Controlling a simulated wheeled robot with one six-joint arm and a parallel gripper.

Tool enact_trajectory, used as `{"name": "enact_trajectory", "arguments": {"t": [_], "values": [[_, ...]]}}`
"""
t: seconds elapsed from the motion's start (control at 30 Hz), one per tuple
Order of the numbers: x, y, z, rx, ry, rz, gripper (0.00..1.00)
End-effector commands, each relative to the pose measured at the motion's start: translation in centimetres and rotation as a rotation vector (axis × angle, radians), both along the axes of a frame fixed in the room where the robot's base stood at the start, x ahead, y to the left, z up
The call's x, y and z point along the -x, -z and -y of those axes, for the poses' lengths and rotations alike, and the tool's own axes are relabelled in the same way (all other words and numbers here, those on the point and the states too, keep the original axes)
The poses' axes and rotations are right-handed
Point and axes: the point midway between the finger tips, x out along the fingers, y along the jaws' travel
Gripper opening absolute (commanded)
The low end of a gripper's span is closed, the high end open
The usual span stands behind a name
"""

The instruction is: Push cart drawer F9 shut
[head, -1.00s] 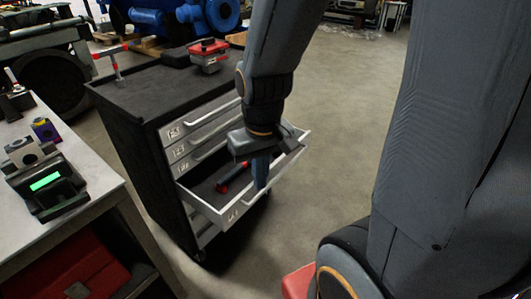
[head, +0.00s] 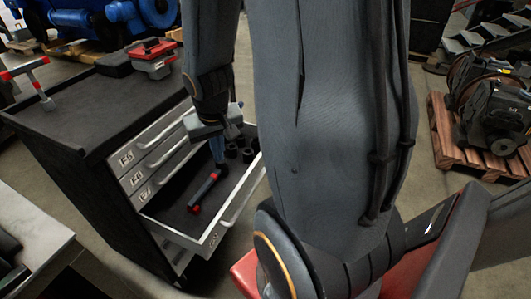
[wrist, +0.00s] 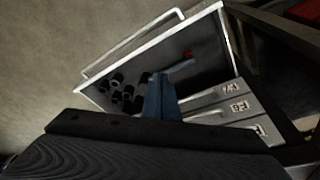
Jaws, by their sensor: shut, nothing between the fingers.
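The tool cart has one drawer (head: 236,208) pulled well out, below several shut drawers. The label on its front is too small to read for certain. It also shows in the wrist view, with its front rail (wrist: 130,45) at the upper left. Inside lie a red-and-dark tool (head: 204,190) and several black sockets (wrist: 122,88). My gripper (head: 218,152) is shut and empty, its blue fingers pointing down over the open drawer. In the wrist view the fingers (wrist: 160,97) overlap the drawer's interior; I cannot tell how high they are above its floor.
The cart's black top (head: 90,100) carries a red-and-grey item (head: 152,58) and a red-handled T-shaped tool (head: 30,75). A pale workbench (head: 35,235) stands at the lower left. A pallet with machinery (head: 490,120) is at the right. My arm hides the floor right of the drawer.

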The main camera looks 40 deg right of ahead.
Motion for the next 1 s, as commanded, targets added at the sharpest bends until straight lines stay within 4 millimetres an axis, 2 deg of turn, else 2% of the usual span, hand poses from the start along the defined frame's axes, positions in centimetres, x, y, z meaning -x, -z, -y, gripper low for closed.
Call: {"name": "enact_trajectory", "arguments": {"t": [0.03, 0.2, 0.3, 0.43, 0.5, 0.63, 0.8, 1.0], "values": [[-0.8, 1.8, 3.0, 0.003, 0.076, 0.032, 0.0], [-2.9, 5.7, 11.7, -0.022, 0.298, 0.179, 0.0], [-3.2, 7.9, 16.2, -0.062, 0.417, 0.263, 0.0], [-2.7, 10.5, 20.7, -0.132, 0.544, 0.357, 0.0], [-2.3, 11.5, 22.3, -0.169, 0.597, 0.397, 0.0], [-1.7, 12.6, 24.1, -0.222, 0.66, 0.449, 0.0], [-1.7, 13.4, 24.9, -0.25, 0.688, 0.471, 0.0], [-3.2, 15.7, 25.3, -0.251, 0.687, 0.469, 0.0]]}}
